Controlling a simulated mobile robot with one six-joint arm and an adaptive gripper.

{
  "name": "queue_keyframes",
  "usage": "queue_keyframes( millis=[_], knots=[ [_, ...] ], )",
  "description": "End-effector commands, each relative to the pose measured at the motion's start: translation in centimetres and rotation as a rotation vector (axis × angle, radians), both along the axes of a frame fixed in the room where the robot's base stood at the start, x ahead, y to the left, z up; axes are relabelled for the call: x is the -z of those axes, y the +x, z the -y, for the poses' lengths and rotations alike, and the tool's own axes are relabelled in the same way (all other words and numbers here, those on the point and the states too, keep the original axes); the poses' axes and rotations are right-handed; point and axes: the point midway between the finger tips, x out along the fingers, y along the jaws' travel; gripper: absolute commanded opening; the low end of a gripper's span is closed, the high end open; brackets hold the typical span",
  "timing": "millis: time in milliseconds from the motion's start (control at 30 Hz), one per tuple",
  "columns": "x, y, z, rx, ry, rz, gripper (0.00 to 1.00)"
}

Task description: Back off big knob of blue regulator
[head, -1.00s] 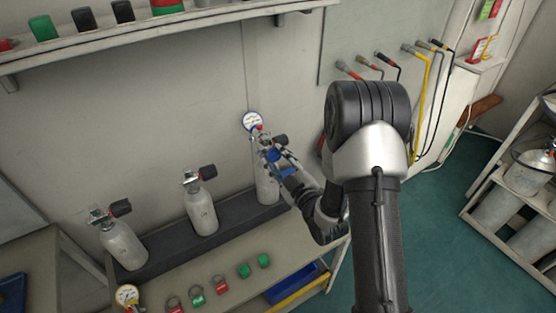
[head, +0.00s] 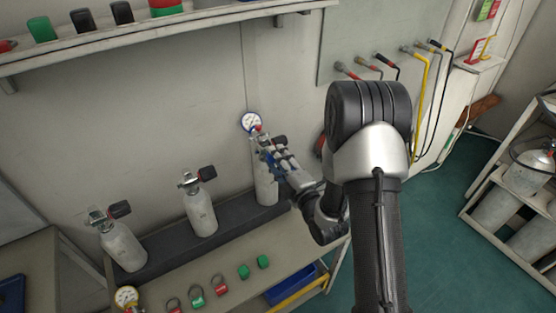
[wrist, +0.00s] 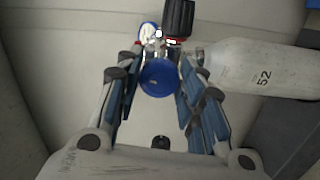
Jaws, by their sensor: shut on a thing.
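The big round blue knob (wrist: 158,78) of the regulator sits between the fingers of my gripper (wrist: 157,66) in the wrist view. The fingers close on it from both sides. The regulator's metal body shows just beyond the knob, with a blue-rimmed gauge (wrist: 147,31). The regulator is on the rightmost grey cylinder on the bench, marked 52 (wrist: 265,74). In the head view my gripper (head: 264,143) is at the top of that cylinder (head: 266,186) and hides the knob. The white gauge (head: 251,122) shows above it.
A black valve knob (wrist: 179,17) is close beside the regulator. Two more cylinders, a middle one (head: 202,212) and a left one (head: 124,246), stand along the black rack (head: 170,250). Several red and green tags lie on the bench. Hoses hang on the wall at right.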

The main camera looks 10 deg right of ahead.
Motion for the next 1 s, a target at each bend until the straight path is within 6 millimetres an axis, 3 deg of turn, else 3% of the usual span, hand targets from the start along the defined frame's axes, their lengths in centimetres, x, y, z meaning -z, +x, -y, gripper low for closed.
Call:
queue_keyframes(
  millis=[567, 600, 867, 1000],
  knots=[
    [0.28, -0.07, -0.03, 0.0, -0.032, 0.0, 0.12],
    [0.28, -0.07, -0.03, 0.0, -0.032, 0.0, 0.38],
    [0.16, -0.04, -0.02, 0.0, -0.031, 0.004, 0.55],
    [0.09, -0.02, -0.02, 0.0, -0.032, 0.005, 0.55]
  ],
)
